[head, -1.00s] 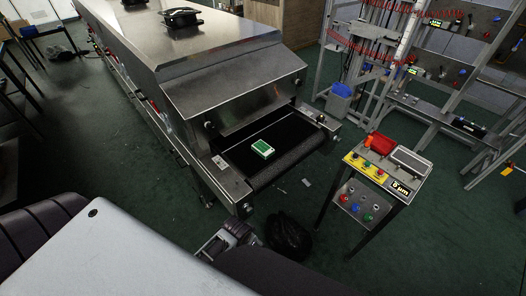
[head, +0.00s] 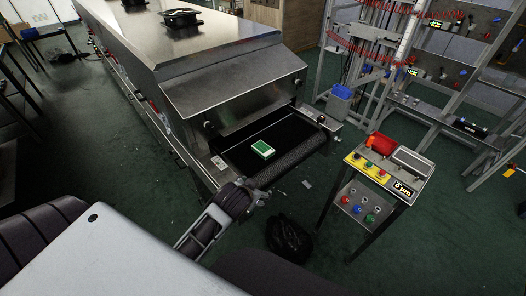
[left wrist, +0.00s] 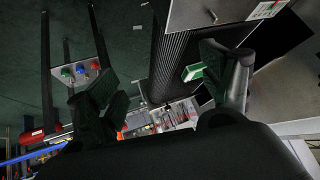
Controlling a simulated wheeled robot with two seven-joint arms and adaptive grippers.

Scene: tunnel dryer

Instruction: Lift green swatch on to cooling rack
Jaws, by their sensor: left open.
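The green swatch (head: 263,149), a small green block with white edges, lies on the black belt (head: 240,159) at the mouth of the steel tunnel dryer. My left gripper (head: 256,193) is near the front left corner of the belt, apart from the swatch. In the left wrist view its two dark fingers (left wrist: 158,74) are spread and empty. The swatch (left wrist: 193,72) shows beyond them, close to the right finger in the picture. I cannot tell for sure which thing is the cooling rack. My right gripper is not in view.
The dryer hood (head: 235,88) overhangs the belt's inner end. A control stand (head: 378,185) with coloured buttons stands right of the belt. Metal shelving (head: 435,95) is at the back right. A black bag-like lump (head: 288,236) lies on the floor before the belt.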

